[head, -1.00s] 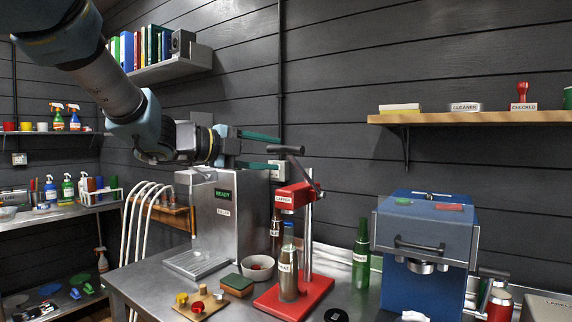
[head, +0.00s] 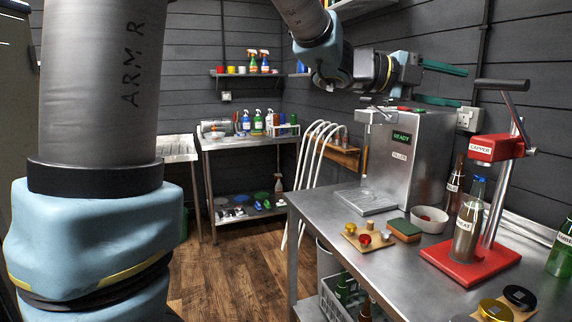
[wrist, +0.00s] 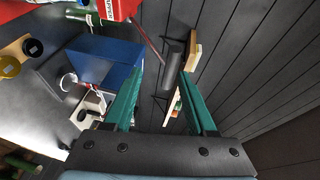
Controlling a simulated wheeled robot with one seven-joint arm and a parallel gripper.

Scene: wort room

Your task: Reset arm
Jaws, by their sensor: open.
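My gripper (head: 441,84) is in the air above and behind the steel filler (head: 408,150), left of the red capper (head: 492,148) in the head view. Its two green fingers are spread apart with nothing between them. The wrist view also shows the open gripper (wrist: 158,90), with the dark plank wall beyond it. My arm reaches in from the top of the head view.
The steel worktable (head: 345,214) holds the filler, the capper with a bottle labelled WHEAT (head: 467,228), a white bowl (head: 429,219), a sponge (head: 402,230) and a board of caps (head: 369,239). A crate of bottles (head: 340,300) stands below. Wooden floor (head: 225,270) lies open at left.

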